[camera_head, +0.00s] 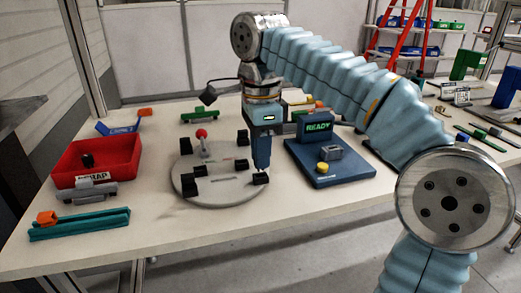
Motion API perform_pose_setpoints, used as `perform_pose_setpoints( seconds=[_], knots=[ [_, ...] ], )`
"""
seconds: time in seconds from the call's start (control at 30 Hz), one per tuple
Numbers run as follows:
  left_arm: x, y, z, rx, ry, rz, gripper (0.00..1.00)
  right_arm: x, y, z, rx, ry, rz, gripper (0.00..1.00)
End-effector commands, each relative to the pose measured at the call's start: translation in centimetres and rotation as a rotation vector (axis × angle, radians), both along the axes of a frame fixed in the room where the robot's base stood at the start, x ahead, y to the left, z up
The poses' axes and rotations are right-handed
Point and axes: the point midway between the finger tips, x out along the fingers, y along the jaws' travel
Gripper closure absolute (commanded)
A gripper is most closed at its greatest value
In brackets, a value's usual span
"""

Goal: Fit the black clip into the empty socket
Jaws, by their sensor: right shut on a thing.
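My right gripper (261,168) points down over the right edge of a round grey plate (225,192). It is shut on a small black clip (260,179) at its tips, low over the plate; I cannot tell whether the clip touches the plate or a socket. Several other black pieces stand around the plate, such as one at the left (189,186) and one at the back (242,138). The empty socket cannot be made out clearly, and the gripper hides part of the plate's right side. My left gripper is not in view.
A red-knobbed lever (201,135) rises from the plate's back left. A blue fixture (345,174) with a READY display (318,127) and yellow button stands close right. A red scrap bin (100,158) and teal rail (80,225) are left. The front table is clear.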

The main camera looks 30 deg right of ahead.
Motion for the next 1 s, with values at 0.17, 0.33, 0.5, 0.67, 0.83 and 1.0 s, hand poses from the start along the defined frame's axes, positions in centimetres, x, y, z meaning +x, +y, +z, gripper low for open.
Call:
perform_pose_setpoints(
  seconds=[0.17, 0.33, 0.5, 0.67, 0.83, 1.0],
  knots=[
    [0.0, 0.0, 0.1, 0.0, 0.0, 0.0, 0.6, -0.01, 0.0, 0.04, 0.0, 0.0, 0.0, 1.0],
    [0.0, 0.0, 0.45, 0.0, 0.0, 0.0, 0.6, -0.03, 0.0, 0.08, -0.001, 0.001, 0.0, 1.0],
    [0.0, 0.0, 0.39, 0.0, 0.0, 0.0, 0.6, -0.02, 0.0, -0.02, 0.0, 0.001, 0.0, 1.0],
    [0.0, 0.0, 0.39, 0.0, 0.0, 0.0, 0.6, -0.02, 0.01, -0.01, 0.0, 0.001, 0.0, 1.0],
    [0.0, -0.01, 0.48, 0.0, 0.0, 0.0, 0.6, -0.02, 0.01, 0.04, 0.0, 0.001, 0.0, 1.0],
    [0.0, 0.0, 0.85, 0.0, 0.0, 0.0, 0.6, -0.01, 0.01, 0.11, 0.0, 0.001, 0.0, 1.0]
  ],
)
